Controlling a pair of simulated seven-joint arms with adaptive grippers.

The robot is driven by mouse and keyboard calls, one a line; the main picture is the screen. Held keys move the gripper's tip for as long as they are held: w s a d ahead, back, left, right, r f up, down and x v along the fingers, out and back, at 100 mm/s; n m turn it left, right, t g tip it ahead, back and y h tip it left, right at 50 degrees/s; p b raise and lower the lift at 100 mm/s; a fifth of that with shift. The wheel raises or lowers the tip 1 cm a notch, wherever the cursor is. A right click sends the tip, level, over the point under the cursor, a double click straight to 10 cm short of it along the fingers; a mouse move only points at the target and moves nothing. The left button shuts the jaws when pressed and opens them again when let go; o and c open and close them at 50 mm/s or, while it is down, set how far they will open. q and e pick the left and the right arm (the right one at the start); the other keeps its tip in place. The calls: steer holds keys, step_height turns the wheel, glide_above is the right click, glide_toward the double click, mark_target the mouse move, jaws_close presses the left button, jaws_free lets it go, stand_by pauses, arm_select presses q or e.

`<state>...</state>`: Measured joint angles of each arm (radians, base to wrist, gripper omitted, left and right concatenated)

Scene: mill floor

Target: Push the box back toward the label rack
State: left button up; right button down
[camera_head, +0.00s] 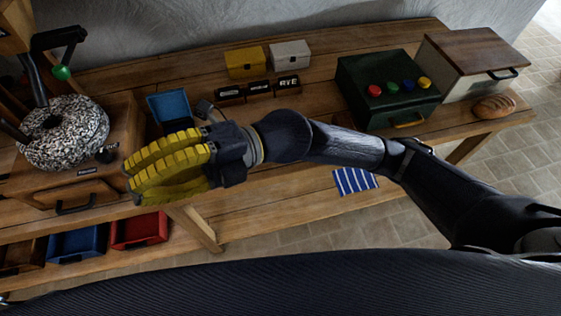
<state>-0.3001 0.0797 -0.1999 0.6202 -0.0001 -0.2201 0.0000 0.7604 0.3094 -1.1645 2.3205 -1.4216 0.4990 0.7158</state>
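My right gripper (133,182) reaches in from the right, its yellow ridged fingers pointing left over the front of the workbench. The fingers lie close together, and I cannot tell whether they are shut; no held object shows. The label rack (259,89) is a row of small dark holders with cards, one reading RYE. Behind it stand a yellow box (246,63) and a white box (290,55). A blue open box (170,104) sits left of the rack, just beyond my gripper, which partly hides that area. Which box is meant is not clear. My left gripper is not in view.
A mill with a speckled round stone (64,133) stands at left. A green box with coloured knobs (388,88), a wooden-lidded bin (470,62) and a loaf (493,106) are at right. Blue (77,243) and red (140,229) bins sit below. A striped cloth (354,181) hangs in front.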

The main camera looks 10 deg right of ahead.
step_height(320, 180, down, 7)
steer(key=s+n+h, duration=0.2)
steer(key=h, duration=0.3)
steer(key=m+t+h, duration=0.5)
steer(key=t+h, duration=0.4)
steer(key=h, duration=0.5)
glide_toward(280, 166)
steer(key=s+d+r, duration=0.1)
steer(key=s+r, duration=0.1)
steer(key=s, duration=0.2)
step_height(280, 166, down, 10)
steer(key=shift+f, duration=0.25)
steer(key=shift+w+a+r, duration=0.1)
steer(key=shift+w, duration=0.5)
steer(key=shift+w+a+r, duration=0.1)
steer(key=shift+w, duration=0.5)
steer(key=shift+w+a, duration=0.1)
steer(key=shift+w, duration=0.75)
